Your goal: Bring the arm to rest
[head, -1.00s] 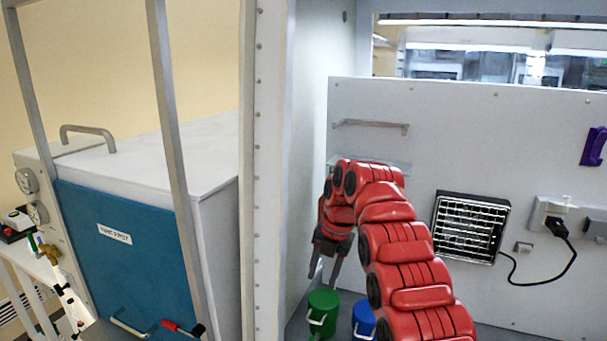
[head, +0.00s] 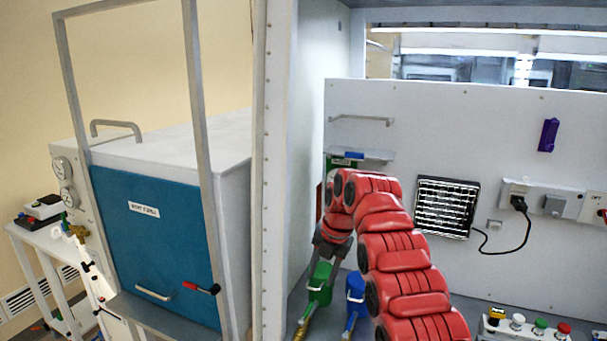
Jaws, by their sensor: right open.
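My right arm, red and segmented, rises from the bottom of the head view and bends over to the left. Its gripper (head: 324,271) points down with its fingers apart. It overlaps the green canister (head: 319,285) in the picture; I cannot tell whether they touch. No object shows held between the fingers. A blue canister (head: 355,292) stands just right of the green one, partly behind my arm. My left gripper is not in the view.
A blue-fronted chamber (head: 160,250) with a handle stands left, beyond a white post (head: 260,200). The back panel holds a shelf (head: 362,154), a square grille (head: 446,207), a purple holder (head: 548,135) and sockets (head: 555,203). A button box (head: 522,326) sits at lower right.

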